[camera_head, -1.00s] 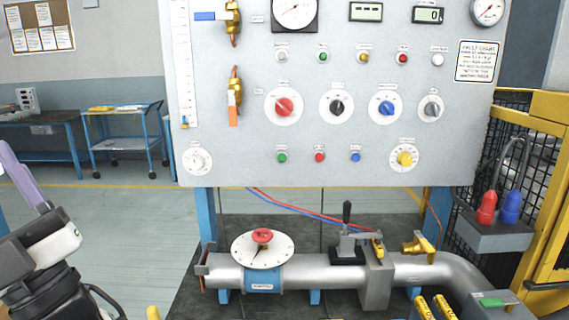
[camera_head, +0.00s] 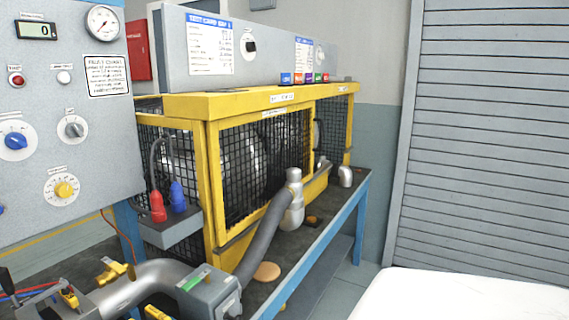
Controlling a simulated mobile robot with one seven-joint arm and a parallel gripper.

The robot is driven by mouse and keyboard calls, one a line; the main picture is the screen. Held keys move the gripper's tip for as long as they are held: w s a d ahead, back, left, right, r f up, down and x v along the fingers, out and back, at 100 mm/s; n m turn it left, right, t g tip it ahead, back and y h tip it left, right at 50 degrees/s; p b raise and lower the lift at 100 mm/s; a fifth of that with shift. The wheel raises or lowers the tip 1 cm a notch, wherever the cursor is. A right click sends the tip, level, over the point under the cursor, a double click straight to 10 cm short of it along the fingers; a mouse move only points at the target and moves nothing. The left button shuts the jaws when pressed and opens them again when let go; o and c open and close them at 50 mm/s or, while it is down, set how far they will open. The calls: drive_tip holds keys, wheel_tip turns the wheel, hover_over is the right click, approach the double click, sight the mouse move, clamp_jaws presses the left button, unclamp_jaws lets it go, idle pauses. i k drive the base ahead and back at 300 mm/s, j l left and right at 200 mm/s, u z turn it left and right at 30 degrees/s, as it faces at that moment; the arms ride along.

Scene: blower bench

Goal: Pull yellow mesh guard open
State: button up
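The yellow mesh guard (camera_head: 262,165) is a yellow-framed cage with black wire mesh on the bench, right of the control panel. Its front mesh panel appears closed against the frame. A large rounded metal blower housing shows dimly behind the mesh. A grey hose and a pale pipe elbow (camera_head: 293,200) stand in front of the guard's front face. My gripper is not in this view.
The control panel (camera_head: 70,140) stands at the left. A grey box with red and blue connectors (camera_head: 170,232) hangs beside the guard. A grey shutter (camera_head: 487,150) is at the right. A white surface (camera_head: 450,293) fills the lower right. Some floor shows between bench and shutter.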

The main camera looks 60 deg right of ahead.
sight(223, 236)
drive_tip(key=z, duration=1.65)
drive_tip(key=i+l+z, duration=0.1)
drive_tip(key=i, duration=0.25)
drive_tip(key=i+l+z, duration=0.1)
drive_tip(key=i+l, duration=0.2)
drive_tip(key=i+z, duration=0.15)
drive_tip(key=i, duration=0.55)
drive_tip(key=i+z, duration=0.15)
drive_tip(key=i, duration=0.55)
